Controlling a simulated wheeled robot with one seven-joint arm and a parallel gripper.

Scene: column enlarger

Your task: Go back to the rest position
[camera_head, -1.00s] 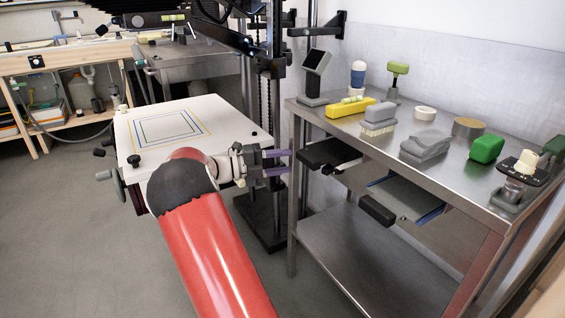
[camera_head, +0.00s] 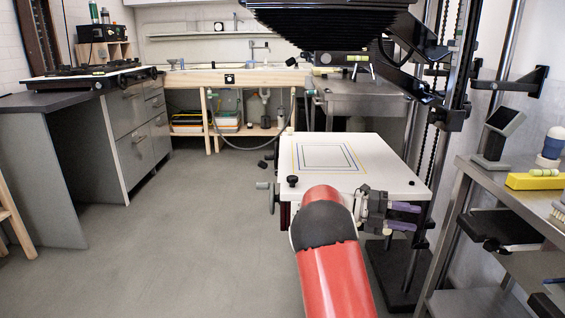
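My gripper (camera_head: 409,217) is at the right end of my red arm, which reaches up from the bottom of the view. Its two purple fingers point right and stand apart, with nothing seen between them. It shows in front of the right front part of the enlarger's white baseboard (camera_head: 381,183), which bears nested coloured rectangles. I cannot tell its exact height or distance from the board. The black enlarger head (camera_head: 345,27) hangs above the board on the column (camera_head: 452,83).
A metal bench (camera_head: 466,196) stands at the right, bearing a yellow level (camera_head: 534,181) and a dark angled device (camera_head: 498,135). A grey cabinet (camera_head: 127,143) stands at the left, and a wooden sink bench (camera_head: 191,79) at the back. Grey floor (camera_head: 185,235) lies open at left and centre.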

